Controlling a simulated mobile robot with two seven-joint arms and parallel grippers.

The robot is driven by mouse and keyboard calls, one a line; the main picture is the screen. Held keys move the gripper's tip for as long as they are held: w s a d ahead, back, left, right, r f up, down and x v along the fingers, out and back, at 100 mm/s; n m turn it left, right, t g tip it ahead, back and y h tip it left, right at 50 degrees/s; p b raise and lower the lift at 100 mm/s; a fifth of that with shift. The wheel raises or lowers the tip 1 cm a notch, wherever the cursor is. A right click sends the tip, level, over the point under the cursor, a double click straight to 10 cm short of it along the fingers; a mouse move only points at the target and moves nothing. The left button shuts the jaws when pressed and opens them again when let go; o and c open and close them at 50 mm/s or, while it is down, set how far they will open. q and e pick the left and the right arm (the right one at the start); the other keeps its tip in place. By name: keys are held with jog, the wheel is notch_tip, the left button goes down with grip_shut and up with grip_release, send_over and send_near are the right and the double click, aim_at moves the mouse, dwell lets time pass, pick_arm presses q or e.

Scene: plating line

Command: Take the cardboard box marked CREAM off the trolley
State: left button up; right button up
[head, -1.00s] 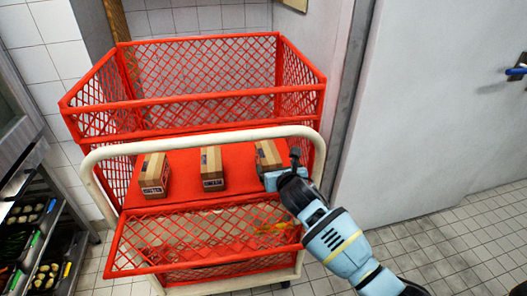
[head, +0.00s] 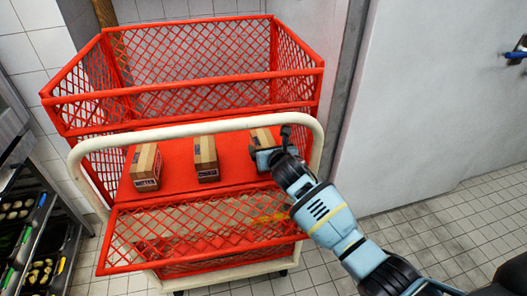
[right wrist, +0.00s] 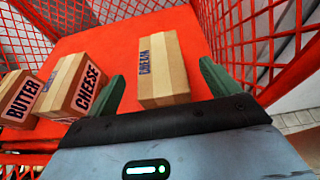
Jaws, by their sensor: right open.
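The CREAM cardboard box (right wrist: 164,72) lies on the trolley's red shelf (head: 178,152). It is the rightmost of the boxes in the head view (head: 262,136), where the gripper hides its front. My right gripper (right wrist: 162,77) is open. In the right wrist view one green finger is on each side of the box, with a gap visible on both sides. In the head view the right gripper (head: 269,153) is at the box's near end. My left gripper is not in view.
The CHEESE box (right wrist: 78,88) and BUTTER box (right wrist: 18,98) stand left of the CREAM box. Red mesh walls (head: 190,98) surround the shelf, with a lowered mesh front flap (head: 190,232) and a cream handle bar (head: 200,126). A rack of trays (head: 35,225) stands at left.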

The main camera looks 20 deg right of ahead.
aim_at(265, 143)
jog(key=x, duration=0.1)
jog(key=b+x, duration=0.1)
jog(key=x, duration=0.1)
jog(key=shift+w+f, duration=0.15)
jog(key=shift+f, duration=0.2)
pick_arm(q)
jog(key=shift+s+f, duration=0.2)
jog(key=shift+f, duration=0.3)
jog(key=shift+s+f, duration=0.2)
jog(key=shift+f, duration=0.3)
pick_arm(e)
jog(key=shift+w, duration=0.4)
jog(key=c, duration=1.5)
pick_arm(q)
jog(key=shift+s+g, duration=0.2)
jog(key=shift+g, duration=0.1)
pick_arm(e)
jog(key=shift+r, duration=0.2)
